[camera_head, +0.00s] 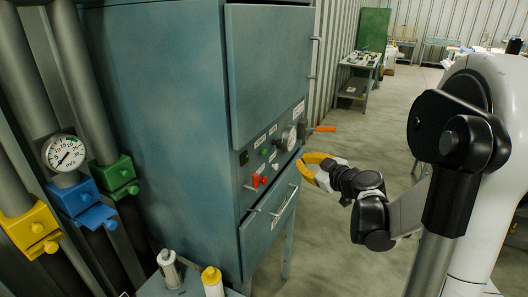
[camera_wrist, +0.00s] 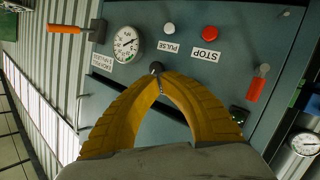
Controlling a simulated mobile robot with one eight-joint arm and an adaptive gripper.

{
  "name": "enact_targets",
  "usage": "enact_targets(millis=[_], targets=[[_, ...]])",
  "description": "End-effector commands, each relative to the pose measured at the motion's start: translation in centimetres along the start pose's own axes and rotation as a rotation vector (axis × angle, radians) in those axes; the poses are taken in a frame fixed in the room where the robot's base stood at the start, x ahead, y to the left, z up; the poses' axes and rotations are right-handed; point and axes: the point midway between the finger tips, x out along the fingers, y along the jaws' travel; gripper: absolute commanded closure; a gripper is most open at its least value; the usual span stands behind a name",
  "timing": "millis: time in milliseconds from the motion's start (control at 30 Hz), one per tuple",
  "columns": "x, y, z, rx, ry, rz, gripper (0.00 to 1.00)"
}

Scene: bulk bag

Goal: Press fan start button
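The blue-grey cabinet's control panel (camera_head: 268,160) carries labelled controls; the labels are too small to read in the head view. The wrist view shows the panel upside down, with a white button (camera_wrist: 169,28) labelled PULSE and a red button (camera_wrist: 210,32) labelled STOP. A green control (camera_wrist: 238,116) sits beside my right-hand finger. A small dark knob (camera_wrist: 156,67) shows just beyond my fingertips; I cannot tell whether they touch. My gripper (camera_wrist: 160,80) has its yellow fingertips together, empty. In the head view my gripper (camera_head: 304,170) is right of the panel. No fan start label is readable.
A round gauge (camera_wrist: 126,42) and an orange handle (camera_wrist: 63,29) are on the cabinet. A red lever (camera_wrist: 256,85) is near the green control. A drawer-like front with a bar handle (camera_head: 284,203) is below the panel. Open floor (camera_head: 345,235) lies right of the cabinet.

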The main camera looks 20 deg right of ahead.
Motion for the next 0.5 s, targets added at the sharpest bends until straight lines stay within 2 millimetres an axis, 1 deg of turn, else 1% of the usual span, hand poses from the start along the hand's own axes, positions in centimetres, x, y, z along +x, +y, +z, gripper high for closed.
enact_targets(millis=[167,267,500], targets=[[0.2,-0.1,-0.1,0.000,0.000,-0.001,1.00],[0.7,-0.4,-0.4,0.000,-0.001,-0.002,1.00],[3.2,-1.8,-1.8,0.000,0.000,-0.004,1.00]])
